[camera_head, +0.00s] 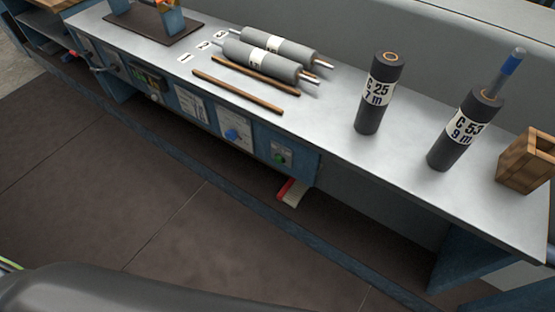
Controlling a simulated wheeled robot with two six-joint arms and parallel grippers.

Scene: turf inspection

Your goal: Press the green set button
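The green set button (281,158) is a small round knob on a pale plate at the right end of the blue front panel (305,162), below the bench's front edge. To its left on the same panel is a blue knob (232,134) on a white plate. Nothing covers the green button. Neither gripper shows in the head view; only a dark rounded shape is at the lower left.
Two grey rollers (258,61) lie on the grey bench (330,125) near wooden strips (237,92). Dark cylinders C 25 (369,116) and C 53 (446,150) stand upright. A wooden box (527,162) is at right. The floor (120,180) before the panel is clear.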

